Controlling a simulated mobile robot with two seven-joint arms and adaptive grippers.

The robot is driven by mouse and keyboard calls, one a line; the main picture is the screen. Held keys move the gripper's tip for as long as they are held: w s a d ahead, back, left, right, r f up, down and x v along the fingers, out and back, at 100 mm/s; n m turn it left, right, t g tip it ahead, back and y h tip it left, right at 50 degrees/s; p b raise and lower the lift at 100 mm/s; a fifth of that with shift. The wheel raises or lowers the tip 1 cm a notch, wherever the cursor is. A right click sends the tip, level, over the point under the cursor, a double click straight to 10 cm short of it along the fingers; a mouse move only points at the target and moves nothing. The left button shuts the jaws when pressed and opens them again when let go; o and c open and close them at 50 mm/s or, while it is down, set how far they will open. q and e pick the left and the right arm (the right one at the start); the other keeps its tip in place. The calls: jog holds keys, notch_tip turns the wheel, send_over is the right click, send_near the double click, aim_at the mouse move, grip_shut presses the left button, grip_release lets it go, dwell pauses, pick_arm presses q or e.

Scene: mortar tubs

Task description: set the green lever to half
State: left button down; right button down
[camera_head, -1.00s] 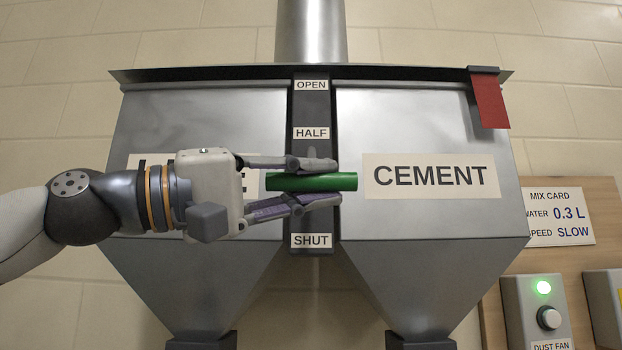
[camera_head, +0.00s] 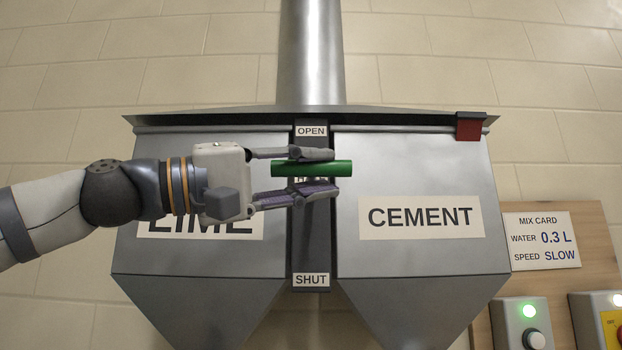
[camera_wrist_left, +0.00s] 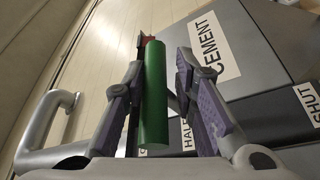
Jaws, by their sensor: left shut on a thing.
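The green lever (camera_head: 312,168) is a horizontal bar in front of the dark scale strip (camera_head: 311,235) between the hoppers. It covers the upper part of the HALF label (camera_head: 312,180), below the OPEN label (camera_head: 311,131) and well above the SHUT label (camera_head: 311,280). My left gripper (camera_head: 325,172) is shut on the lever, with one finger above it and one below. In the head view a gap shows between the lever and the lower finger. The left wrist view shows the lever (camera_wrist_left: 154,95) between the fingers. My right gripper is not in view.
The lime hopper (camera_head: 160,180) is behind my left arm, which hides part of its label. The cement hopper (camera_head: 420,170) is to the right, with a red piece (camera_head: 470,126) at its top edge. A wooden board (camera_head: 590,225) with a mix card and control boxes is at far right.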

pick_arm(q)
jog(key=shift+s+a+r, duration=0.1)
jog(key=shift+a+r, duration=0.05)
jog(key=shift+r, duration=0.5)
jog(key=c, duration=1.5)
grip_release()
jog(key=shift+f, duration=0.15)
jog(key=shift+a+f, duration=0.1)
jog(key=shift+a, duration=0.15)
jog(key=v, duration=1.1)
jog(key=shift+s+a+f, duration=0.1)
jog(key=shift+s+a, duration=0.05)
